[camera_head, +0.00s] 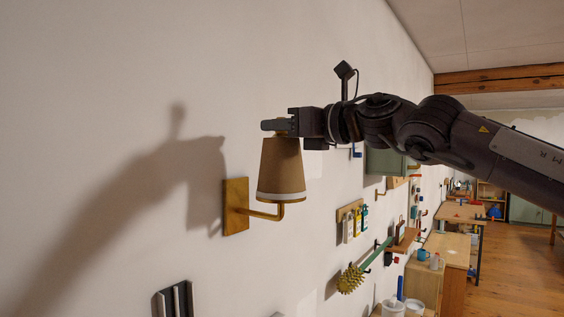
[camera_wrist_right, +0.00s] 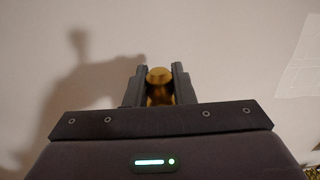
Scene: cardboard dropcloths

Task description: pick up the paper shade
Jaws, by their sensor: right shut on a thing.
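The paper shade (camera_head: 281,168) is a brown cone with a pale band at its lower rim. It is upright on a brass wall lamp, above the bent arm of the bracket (camera_head: 268,214). My right gripper (camera_head: 275,125) reaches in from the right at the top of the shade and is shut on it. In the right wrist view, a rounded brass-coloured piece (camera_wrist_right: 159,84) sits between the two fingers (camera_wrist_right: 157,90); the rest of the shade is hidden there. My left gripper is not in view.
The brass wall plate (camera_head: 235,207) is fixed to the pale wall. Workbenches (camera_head: 450,250) stand farther back. Open wall lies left of the lamp.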

